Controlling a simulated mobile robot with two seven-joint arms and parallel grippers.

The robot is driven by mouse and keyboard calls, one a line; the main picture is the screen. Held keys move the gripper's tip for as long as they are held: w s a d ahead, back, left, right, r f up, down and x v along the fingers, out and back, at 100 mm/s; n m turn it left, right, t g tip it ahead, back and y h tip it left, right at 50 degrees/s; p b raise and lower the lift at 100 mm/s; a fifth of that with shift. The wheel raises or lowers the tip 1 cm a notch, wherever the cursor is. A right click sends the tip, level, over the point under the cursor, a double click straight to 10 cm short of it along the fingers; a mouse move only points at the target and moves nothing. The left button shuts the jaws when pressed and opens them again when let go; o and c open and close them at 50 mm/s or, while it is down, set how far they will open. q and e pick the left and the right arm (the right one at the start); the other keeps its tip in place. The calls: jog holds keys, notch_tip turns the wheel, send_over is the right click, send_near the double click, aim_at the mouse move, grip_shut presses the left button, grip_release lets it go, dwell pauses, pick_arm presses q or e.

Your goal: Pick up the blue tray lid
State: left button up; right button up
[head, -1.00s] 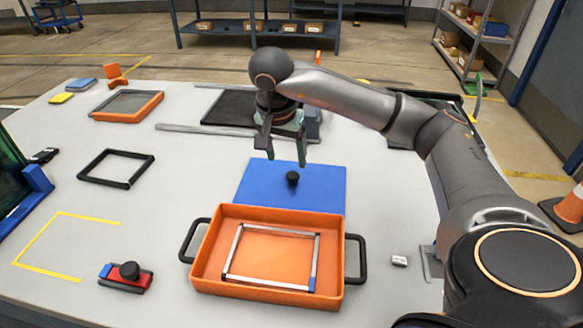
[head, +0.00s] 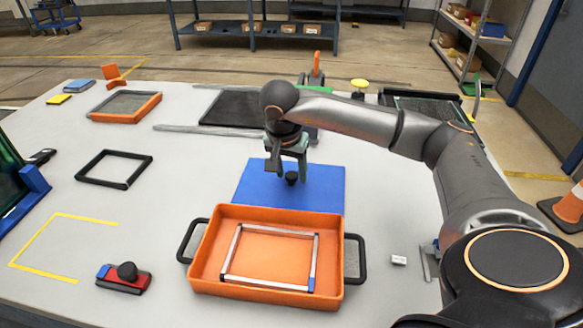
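The blue tray lid (head: 257,193) lies flat on the white table, behind the orange tray. It has a small black knob (head: 292,178) near its middle. My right gripper (head: 289,178) points down over the lid with its fingers spread. The knob shows between the fingertips, with a gap on either side; whether they touch it or stand slightly behind it I cannot tell. My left gripper is not in view.
The orange tray (head: 211,235) with black handles holds a silver frame (head: 231,248) in front of the lid. A red block with a black knob (head: 125,277) sits front left. A black frame (head: 88,163) and an orange frame (head: 146,108) lie at left.

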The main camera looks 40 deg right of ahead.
grip_shut()
jog(key=shift+r, duration=0.1)
dwell(0.4)
